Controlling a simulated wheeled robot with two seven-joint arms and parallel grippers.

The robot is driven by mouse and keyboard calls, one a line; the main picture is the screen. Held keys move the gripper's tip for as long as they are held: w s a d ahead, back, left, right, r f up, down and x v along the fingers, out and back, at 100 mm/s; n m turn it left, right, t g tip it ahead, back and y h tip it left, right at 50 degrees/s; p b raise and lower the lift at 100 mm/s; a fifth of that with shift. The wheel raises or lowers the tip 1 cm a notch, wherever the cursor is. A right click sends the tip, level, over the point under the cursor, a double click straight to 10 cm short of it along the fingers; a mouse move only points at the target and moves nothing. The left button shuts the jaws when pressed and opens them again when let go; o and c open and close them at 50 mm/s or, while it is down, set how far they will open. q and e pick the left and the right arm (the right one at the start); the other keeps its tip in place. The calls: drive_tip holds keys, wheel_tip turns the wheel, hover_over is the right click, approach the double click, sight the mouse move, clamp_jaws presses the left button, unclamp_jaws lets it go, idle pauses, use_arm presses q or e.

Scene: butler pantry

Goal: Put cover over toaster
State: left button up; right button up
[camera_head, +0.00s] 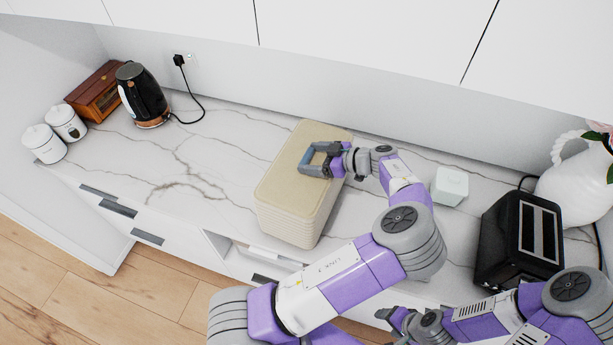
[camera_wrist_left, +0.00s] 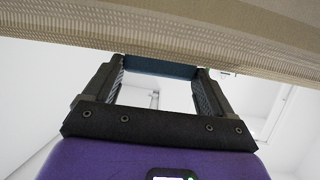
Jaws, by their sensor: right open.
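The cover (camera_head: 292,218) is a beige ribbed box standing on the counter, its paler flat top up, with a blue-grey handle (camera_head: 307,156) on it. My left gripper (camera_head: 311,159) is at the top, its fingers at the two ends of the handle and shut on it. In the left wrist view the handle (camera_wrist_left: 160,68) spans between the fingertips, with the beige cover (camera_wrist_left: 240,40) above. The toaster (camera_head: 520,240) is black with two long slots, uncovered at the right. My right gripper (camera_head: 388,318) is open near the counter's front edge, left of the toaster, partly hidden by its arm.
A small pale box (camera_head: 449,186) stands between cover and toaster. A white vase (camera_head: 580,185) is behind the toaster. A black kettle (camera_head: 143,95), wooden box (camera_head: 95,92) and white canisters (camera_head: 45,143) are far left. The counter (camera_head: 200,165) left of the cover is clear.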

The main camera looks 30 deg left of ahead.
use_arm(q)
drive_tip(key=c, duration=0.8)
drive_tip(key=shift+r, duration=0.1)
